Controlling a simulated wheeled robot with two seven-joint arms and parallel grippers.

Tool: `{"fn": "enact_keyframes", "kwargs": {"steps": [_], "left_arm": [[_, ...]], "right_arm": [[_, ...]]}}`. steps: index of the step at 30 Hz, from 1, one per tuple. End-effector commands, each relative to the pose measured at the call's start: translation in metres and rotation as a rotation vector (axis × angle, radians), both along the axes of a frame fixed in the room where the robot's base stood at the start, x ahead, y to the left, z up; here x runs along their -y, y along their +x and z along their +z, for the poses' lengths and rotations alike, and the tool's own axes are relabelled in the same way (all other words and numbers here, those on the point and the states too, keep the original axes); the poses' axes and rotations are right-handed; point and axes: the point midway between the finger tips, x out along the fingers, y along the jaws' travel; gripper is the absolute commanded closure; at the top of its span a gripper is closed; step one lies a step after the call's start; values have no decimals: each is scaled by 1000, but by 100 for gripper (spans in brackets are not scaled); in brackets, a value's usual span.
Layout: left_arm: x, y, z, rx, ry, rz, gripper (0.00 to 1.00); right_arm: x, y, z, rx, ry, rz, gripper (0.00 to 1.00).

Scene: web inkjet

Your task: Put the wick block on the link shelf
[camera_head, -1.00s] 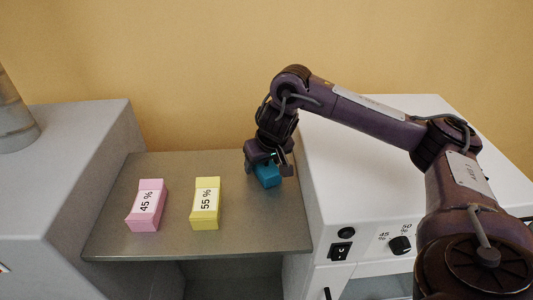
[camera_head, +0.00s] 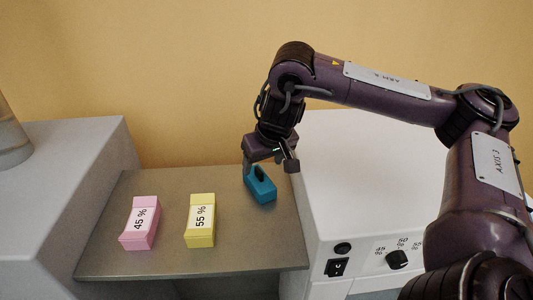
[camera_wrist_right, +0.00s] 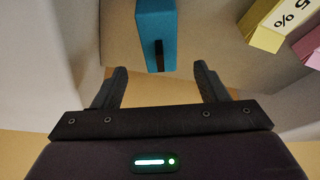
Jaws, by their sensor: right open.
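The blue block (camera_head: 262,190), which I take to be the wick block, rests on the grey metal shelf (camera_head: 170,258) between two housings, near its right side. I take this to be the link shelf. My right gripper (camera_head: 271,166) is above and just behind the block, open and empty. In the right wrist view the blue block (camera_wrist_right: 155,25) lies beyond the open fingertips (camera_wrist_right: 162,80), apart from them, with a dark slot on its face. My left gripper is not in view.
A pink block (camera_head: 140,224) marked 45 % and a yellow block (camera_head: 200,220) marked 55 % stand on the shelf to the left. A white housing (camera_head: 365,190) with a knob borders the right side, a grey housing (camera_head: 60,190) the left.

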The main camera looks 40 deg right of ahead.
Motion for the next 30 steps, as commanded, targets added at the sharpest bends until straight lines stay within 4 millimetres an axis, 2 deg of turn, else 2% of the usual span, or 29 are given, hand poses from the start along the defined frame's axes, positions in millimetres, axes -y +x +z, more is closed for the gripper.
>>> {"fn": "enact_keyframes", "kwargs": {"steps": [6,12,30], "left_arm": [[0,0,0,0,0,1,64],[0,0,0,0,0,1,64],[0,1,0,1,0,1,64]], "right_arm": [[-1,-6,19,5,-1,1,33],[-1,-11,27,1,0,-1,33],[-2,-13,29,-1,1,-1,33]]}}
